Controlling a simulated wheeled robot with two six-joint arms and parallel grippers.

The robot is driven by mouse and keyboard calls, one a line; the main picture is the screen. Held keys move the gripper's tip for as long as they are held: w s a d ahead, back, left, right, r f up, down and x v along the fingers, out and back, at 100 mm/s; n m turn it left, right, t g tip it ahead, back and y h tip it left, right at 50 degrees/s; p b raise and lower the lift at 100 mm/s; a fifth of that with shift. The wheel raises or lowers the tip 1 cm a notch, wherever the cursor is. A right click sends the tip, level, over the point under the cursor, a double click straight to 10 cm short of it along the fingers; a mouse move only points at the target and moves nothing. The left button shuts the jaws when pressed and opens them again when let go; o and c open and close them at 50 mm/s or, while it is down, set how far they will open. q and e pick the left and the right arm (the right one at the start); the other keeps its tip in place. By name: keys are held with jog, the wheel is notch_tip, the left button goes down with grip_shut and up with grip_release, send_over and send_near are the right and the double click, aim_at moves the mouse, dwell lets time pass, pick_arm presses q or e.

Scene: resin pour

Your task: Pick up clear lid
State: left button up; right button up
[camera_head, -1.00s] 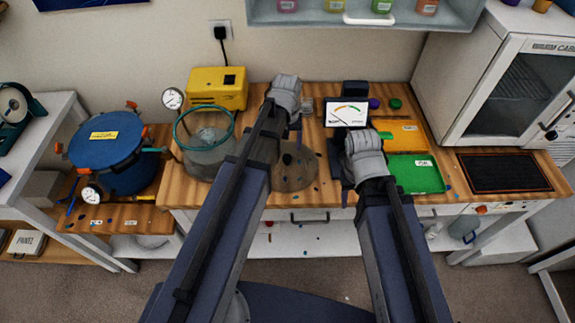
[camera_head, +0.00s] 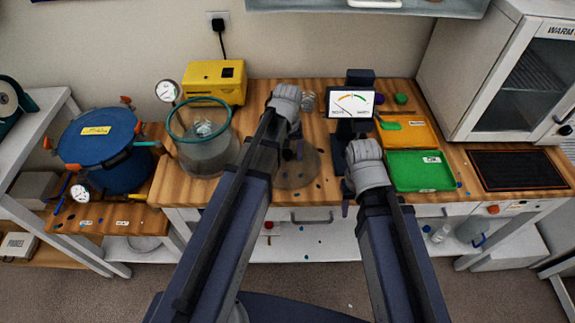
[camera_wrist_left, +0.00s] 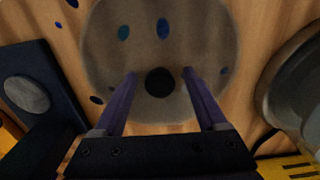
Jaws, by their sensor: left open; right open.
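The clear lid (camera_head: 298,172) is a see-through round disc lying on the wooden bench, partly hidden by my left arm in the head view. In the left wrist view the lid (camera_wrist_left: 205,45) fills the middle, with a dark round knob (camera_wrist_left: 160,81) at its centre. My left gripper (camera_wrist_left: 159,74) is open above the lid, one finger on each side of the knob. A gap shows between each finger and the knob; their height above the lid is unclear. My right gripper (camera_head: 346,200) is open and empty near the bench's front edge, right of the lid.
A teal-rimmed clear chamber (camera_head: 205,150) stands left of the lid, with a yellow pump (camera_head: 215,80) behind. A dial meter (camera_head: 352,103) stands behind my right gripper. An orange tray (camera_head: 410,133) and a green tray (camera_head: 420,172) lie to the right.

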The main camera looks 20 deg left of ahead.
pick_arm(q)
grip_shut()
dwell(0.6)
dwell(0.8)
